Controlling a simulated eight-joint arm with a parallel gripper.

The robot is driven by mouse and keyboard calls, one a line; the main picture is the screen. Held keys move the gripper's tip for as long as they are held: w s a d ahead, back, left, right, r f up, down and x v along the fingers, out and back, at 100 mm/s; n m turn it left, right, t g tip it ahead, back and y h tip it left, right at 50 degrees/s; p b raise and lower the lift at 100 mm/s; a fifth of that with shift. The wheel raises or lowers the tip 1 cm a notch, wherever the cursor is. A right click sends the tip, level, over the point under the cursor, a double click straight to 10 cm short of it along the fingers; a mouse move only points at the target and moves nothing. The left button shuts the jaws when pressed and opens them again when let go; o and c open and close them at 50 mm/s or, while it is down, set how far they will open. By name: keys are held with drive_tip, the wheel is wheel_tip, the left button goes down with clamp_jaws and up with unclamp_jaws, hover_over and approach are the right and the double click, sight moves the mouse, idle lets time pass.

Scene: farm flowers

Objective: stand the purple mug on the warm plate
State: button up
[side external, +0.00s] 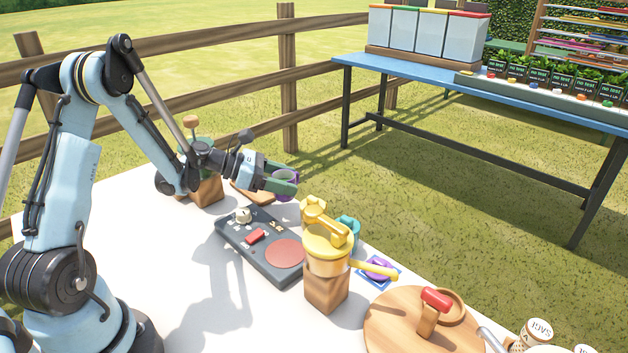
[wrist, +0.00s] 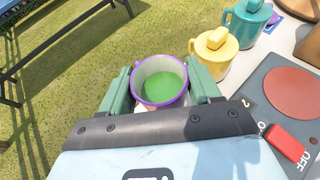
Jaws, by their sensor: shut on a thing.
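The purple mug (wrist: 160,92) has a purple rim, a pale inner wall and green inside at the bottom. My gripper (wrist: 162,88) has one green finger on either side of it and is shut on it. In the side view my gripper (side external: 284,180) is near the far edge of the white table, with the mug (side external: 288,198) partly hidden behind the fingers. I cannot tell whether its base touches the table. The warm plate (side external: 285,253) is a reddish disc on a dark grey unit with a red switch (side external: 256,236); it looks bare. It also shows in the wrist view (wrist: 295,92).
A yellow mug (wrist: 215,52) and a teal mug (wrist: 247,20) stand beside the purple mug. A tall yellow-topped pot on a wooden block (side external: 326,292) stands close to the warm plate. A round wooden board (side external: 390,325) is at the front right. White table left of the unit is clear.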

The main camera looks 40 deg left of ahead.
drive_tip(key=shift+f, duration=1.65)
drive_tip(key=shift+f, duration=0.2)
drive_tip(key=o, duration=1.2)
